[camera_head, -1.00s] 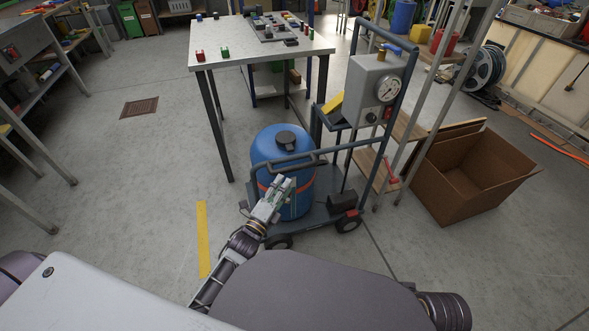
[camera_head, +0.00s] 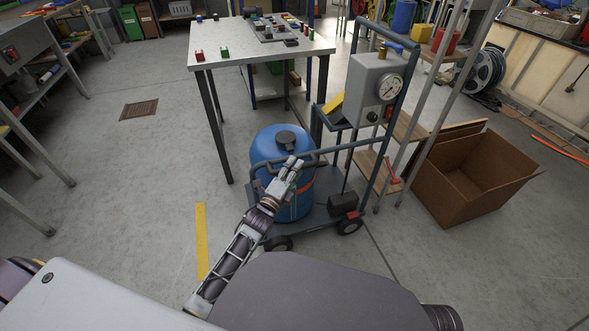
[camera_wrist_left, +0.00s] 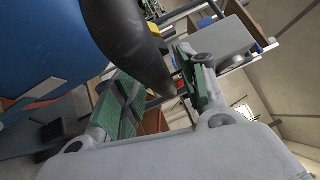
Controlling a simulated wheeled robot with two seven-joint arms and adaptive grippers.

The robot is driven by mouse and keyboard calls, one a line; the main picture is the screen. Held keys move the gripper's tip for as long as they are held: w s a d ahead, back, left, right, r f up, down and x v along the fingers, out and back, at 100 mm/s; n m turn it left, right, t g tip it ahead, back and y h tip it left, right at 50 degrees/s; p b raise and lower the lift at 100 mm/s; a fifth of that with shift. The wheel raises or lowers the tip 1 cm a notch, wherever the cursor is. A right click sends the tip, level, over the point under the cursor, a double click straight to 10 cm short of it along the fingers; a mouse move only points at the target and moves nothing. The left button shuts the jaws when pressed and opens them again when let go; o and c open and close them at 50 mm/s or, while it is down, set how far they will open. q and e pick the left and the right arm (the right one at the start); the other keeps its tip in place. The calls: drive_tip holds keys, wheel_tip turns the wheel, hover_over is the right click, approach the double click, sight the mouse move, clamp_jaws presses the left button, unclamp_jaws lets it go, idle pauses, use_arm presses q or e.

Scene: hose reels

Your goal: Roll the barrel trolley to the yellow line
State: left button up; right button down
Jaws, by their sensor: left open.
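The barrel trolley (camera_head: 315,212) stands on the floor in front of the table, with a blue barrel (camera_head: 268,148) upright on its deck. The barrel also fills the upper left of the left wrist view (camera_wrist_left: 45,40). A dark tubular rail (camera_head: 345,148) runs around the barrel. My left gripper (camera_head: 293,167) is open in front of the barrel, at the rail. In the left wrist view its green-padded fingers (camera_wrist_left: 157,92) are apart, with a thick dark bar (camera_wrist_left: 130,35) reaching between them; contact is unclear. The yellow line (camera_head: 202,240) lies left of the trolley. My right gripper is out of view.
A table (camera_head: 235,40) with small parts stands behind the trolley. An open cardboard box (camera_head: 440,185) and a shelf rack stand to its right. Floor between the yellow line and the left bench is clear, with a drain grate (camera_head: 139,107).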

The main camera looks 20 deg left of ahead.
use_arm(q)
drive_tip(key=shift+w+d, duration=0.1)
drive_tip(key=shift+w, duration=0.25)
clamp_jaws()
idle(0.3)
